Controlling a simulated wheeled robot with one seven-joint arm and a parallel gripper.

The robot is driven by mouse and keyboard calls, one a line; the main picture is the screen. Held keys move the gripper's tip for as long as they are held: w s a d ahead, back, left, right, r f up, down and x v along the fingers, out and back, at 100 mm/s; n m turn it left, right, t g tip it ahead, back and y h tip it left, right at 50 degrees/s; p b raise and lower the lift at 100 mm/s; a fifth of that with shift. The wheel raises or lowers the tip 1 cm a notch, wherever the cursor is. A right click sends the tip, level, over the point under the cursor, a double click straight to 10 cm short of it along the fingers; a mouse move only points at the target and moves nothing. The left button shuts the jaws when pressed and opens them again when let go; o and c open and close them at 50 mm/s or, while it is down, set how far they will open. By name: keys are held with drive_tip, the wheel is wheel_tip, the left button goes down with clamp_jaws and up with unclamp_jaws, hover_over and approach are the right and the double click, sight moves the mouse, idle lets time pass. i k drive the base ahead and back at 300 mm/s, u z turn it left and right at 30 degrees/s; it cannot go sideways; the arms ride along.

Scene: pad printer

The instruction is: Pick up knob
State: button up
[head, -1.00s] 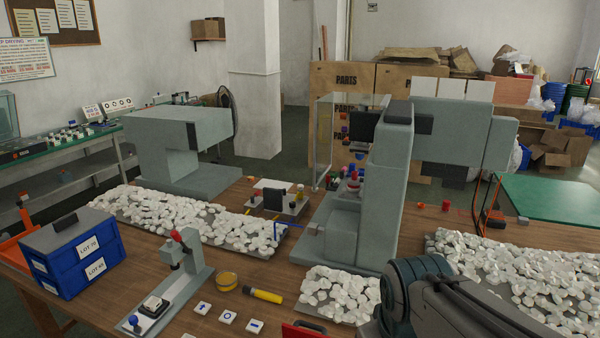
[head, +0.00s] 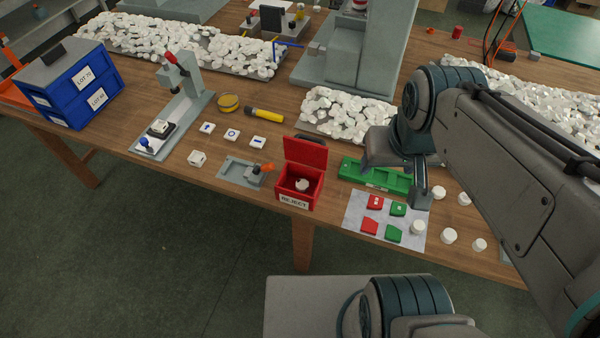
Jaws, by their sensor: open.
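Several small white round knob-like pieces lie at the right front of the table. One white knob (head: 417,227) is on the right edge of a pale sheet. Another white knob (head: 448,236) and a third white knob (head: 479,245) lie to its right. Two more sit a little behind, including a white knob (head: 438,193) just right of my gripper. I cannot tell which one the task means. My gripper (head: 399,184) is open, above the green tray and behind the sheet, with nothing seen between its fingers. My arm hides part of the table at the right.
A green tray (head: 351,172) lies under my gripper. The pale sheet (head: 355,212) holds red and green pieces. An open red REJECT box (head: 290,203) stands to the left with a white piece inside. Heaps of white parts (head: 349,112) lie behind. The table's front edge is close.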

sight(463, 199)
drive_tip(key=z, duration=1.3)
drive_tip(key=k, duration=1.3)
drive_tip(key=z, duration=0.75)
drive_tip(key=i, duration=1.3)
drive_tip(key=u, duration=0.75)
drive_tip(key=i, duration=0.6)
drive_tip(key=u, duration=0.65)
